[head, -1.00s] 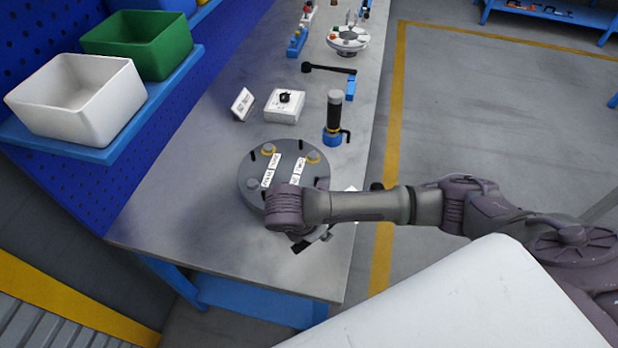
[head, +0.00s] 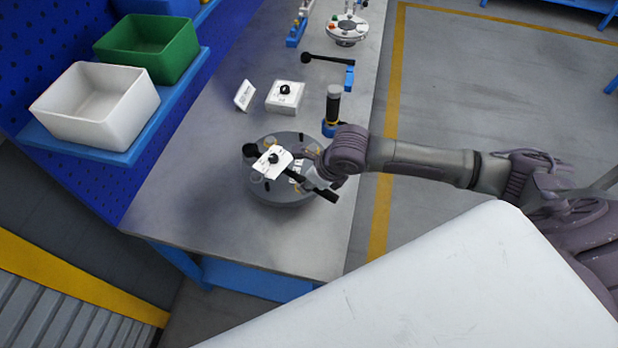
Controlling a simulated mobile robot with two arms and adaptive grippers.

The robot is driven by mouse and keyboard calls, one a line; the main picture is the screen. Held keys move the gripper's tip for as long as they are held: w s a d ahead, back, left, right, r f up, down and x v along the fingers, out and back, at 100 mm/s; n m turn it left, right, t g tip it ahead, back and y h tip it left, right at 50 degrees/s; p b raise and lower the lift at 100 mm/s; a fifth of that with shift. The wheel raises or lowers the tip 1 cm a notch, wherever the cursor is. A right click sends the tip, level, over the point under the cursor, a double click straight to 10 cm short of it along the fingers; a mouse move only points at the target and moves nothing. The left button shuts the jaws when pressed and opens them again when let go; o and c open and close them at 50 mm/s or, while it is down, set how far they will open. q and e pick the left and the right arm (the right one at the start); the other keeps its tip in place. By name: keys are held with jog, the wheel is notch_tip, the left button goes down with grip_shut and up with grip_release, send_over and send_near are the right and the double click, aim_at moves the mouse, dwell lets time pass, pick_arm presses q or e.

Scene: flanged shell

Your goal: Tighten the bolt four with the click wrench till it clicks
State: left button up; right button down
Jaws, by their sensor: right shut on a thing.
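The flanged shell (head: 283,196) is a grey round part on the bench, with bolts around its top and white labels on it. My right gripper (head: 316,180) is over its right side, shut on a dark bar-like tool, apparently the click wrench (head: 328,193). The tool lies across above the flange, its black round end (head: 251,151) at the upper left. Which bolt is number four cannot be read, and whether the tool touches a bolt cannot be told. My left gripper is out of view.
A black cylinder in a blue holder (head: 333,103) stands just behind the flange. Behind are a white box with a knob (head: 285,97), a small sign (head: 244,95) and a black bar on a blue stand (head: 328,60). White (head: 95,105) and green (head: 150,48) bins sit at left.

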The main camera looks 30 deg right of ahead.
jog(key=shift+w+r, duration=0.1)
jog(key=shift+r, duration=0.05)
jog(key=shift+s+d, duration=0.15)
jog(key=shift+s, duration=0.05)
notch_tip(320, 180, down, 5)
jog(key=b, duration=0.3)
dwell(0.3)
jog(key=shift+p, duration=0.75)
dwell(1.2)
jog(key=shift+f+b, duration=0.9)
jog(key=shift+f, duration=0.45)
jog(key=shift+a, duration=0.2)
